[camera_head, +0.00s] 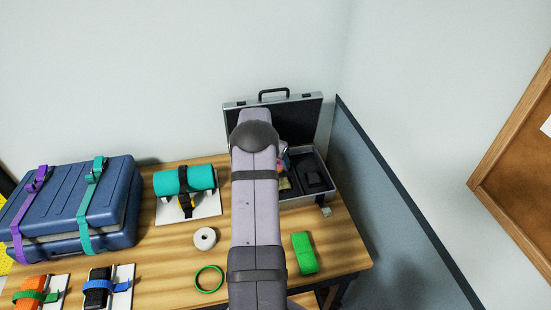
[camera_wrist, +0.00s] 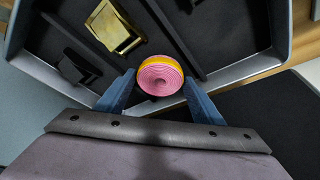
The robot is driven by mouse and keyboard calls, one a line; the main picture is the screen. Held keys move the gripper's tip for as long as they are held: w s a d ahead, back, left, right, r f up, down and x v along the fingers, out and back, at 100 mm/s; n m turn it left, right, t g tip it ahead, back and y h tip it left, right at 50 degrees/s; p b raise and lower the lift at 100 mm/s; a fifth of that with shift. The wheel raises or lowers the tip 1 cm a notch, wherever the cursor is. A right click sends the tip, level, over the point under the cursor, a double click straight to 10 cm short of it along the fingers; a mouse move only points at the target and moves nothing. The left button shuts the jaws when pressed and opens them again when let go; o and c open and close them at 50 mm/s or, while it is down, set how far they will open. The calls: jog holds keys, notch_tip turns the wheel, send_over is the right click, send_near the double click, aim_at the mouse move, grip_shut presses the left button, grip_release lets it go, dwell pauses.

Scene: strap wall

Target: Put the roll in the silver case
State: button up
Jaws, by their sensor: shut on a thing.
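The silver case (camera_head: 308,200) stands open at the back right of the table, its lid up against the wall. Its silver rim (camera_wrist: 287,22) and dark compartments with dividers fill the upper wrist view. A pink spiral roll with a yellow outer layer (camera_wrist: 158,76) is between the blue fingers of my gripper (camera_wrist: 158,84), which is shut on it. The roll appears over the case's inside, near a divider; its height above the floor I cannot tell. In the head view my arm hides most of the gripper and roll.
In the case lie a gold buckle (camera_wrist: 114,26) and a black piece (camera_wrist: 76,68). On the table are a white roll (camera_head: 205,238), a green ring (camera_head: 209,279), a green block (camera_head: 304,254), a strapped teal roll (camera_head: 203,178) and a blue suitcase (camera_head: 65,205).

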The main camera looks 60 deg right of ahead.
jog(key=shift+f+b, duration=0.25)
jog(key=shift+b, duration=0.05)
jog(key=o, duration=0.4)
jog(key=shift+r, duration=0.15)
jog(key=shift+r+p, duration=0.2)
jog(key=shift+p, duration=0.2)
jog(key=b+v, duration=0.4)
jog(key=v, duration=0.7)
jog(key=shift+a+r, duration=0.2)
jog(key=shift+r, duration=0.15)
